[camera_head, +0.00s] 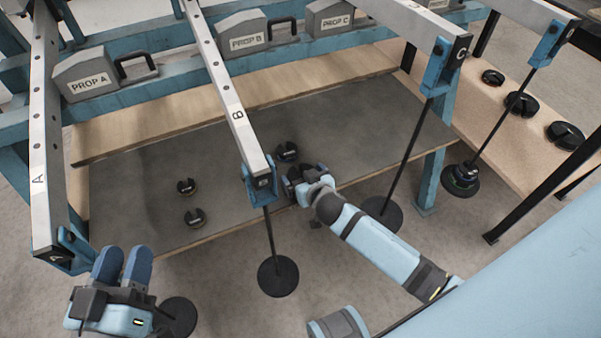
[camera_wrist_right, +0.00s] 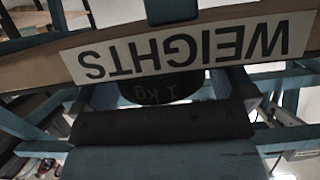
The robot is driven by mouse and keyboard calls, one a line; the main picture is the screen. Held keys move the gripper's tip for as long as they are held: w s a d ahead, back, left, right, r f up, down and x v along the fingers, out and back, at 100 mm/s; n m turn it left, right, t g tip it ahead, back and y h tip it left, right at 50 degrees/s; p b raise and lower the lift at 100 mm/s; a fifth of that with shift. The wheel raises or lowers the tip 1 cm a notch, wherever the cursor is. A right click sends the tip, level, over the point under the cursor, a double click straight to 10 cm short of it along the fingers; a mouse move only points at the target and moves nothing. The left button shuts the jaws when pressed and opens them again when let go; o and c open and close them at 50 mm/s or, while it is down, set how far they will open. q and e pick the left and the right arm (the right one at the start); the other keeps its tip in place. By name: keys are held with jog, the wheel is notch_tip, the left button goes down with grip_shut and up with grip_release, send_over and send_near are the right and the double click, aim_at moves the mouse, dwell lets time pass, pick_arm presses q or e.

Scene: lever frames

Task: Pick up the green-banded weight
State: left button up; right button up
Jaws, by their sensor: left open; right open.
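I cannot make out a green band on any of these. My right gripper (camera_head: 302,182) is at the mat's front edge, beside a dark weight partly hidden by it. In the right wrist view a black weight marked 1 kg (camera_wrist_right: 160,90) sits between the open fingers, partly hidden; no band colour shows. My left gripper (camera_head: 124,264) is open and empty at the lower left, away from the weights.
Beams A, B and C (camera_head: 238,115) reach over the mat (camera_head: 130,200), with rods and round plates hanging from their ends. Several weights (camera_head: 521,104) lie on the right bench. Prop blocks (camera_head: 92,75) line the back rail.

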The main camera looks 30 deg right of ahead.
jog(key=shift+s, duration=0.1)
jog(key=shift+c, duration=0.2)
jog(key=c, duration=1.1)
jog(key=shift+r, duration=0.15)
jog(key=shift+c, duration=0.4)
